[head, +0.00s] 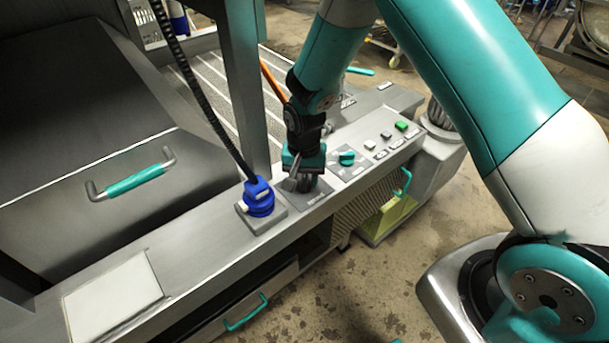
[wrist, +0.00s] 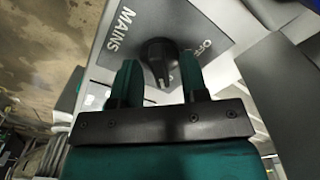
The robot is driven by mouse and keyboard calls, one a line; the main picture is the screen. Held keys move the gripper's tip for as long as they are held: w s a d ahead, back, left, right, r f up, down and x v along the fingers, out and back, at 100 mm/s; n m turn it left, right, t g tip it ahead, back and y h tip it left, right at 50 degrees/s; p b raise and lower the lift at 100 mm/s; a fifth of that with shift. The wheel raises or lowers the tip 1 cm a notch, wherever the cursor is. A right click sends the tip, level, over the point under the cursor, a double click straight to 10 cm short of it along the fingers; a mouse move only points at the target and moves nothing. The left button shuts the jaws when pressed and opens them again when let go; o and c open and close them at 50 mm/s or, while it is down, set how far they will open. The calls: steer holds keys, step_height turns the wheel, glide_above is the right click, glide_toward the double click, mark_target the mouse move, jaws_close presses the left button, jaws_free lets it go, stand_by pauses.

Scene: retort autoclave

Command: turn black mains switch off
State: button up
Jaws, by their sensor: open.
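The black mains switch (wrist: 158,58) is a round knob on a grey plate (wrist: 205,22) marked MAINS and OFF in the wrist view. A white mark shows on the knob's side nearest my gripper, not at the OFF label. My gripper (wrist: 158,78) is open, with one teal finger on each side of the knob's near part. I cannot tell whether the fingers touch it. In the head view my gripper (head: 303,186) points down over the panel and hides most of the switch.
A blue plug (head: 259,198) with a black cable stands left of my gripper. A teal knob (head: 346,157) and several push buttons, one green (head: 401,126), lie to the right on the panel. A teal-handled lid (head: 135,182) is at the left.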

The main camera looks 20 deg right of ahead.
jaws_close()
steer(key=shift+n, duration=0.3)
steer(key=n, duration=0.3)
steer(key=shift+n, duration=0.4)
steer(key=n, duration=0.4)
steer(key=shift+b, duration=0.35)
steer(key=n, duration=0.5)
steer(key=shift+n, duration=2.2)
steer(key=shift+w, duration=0.1)
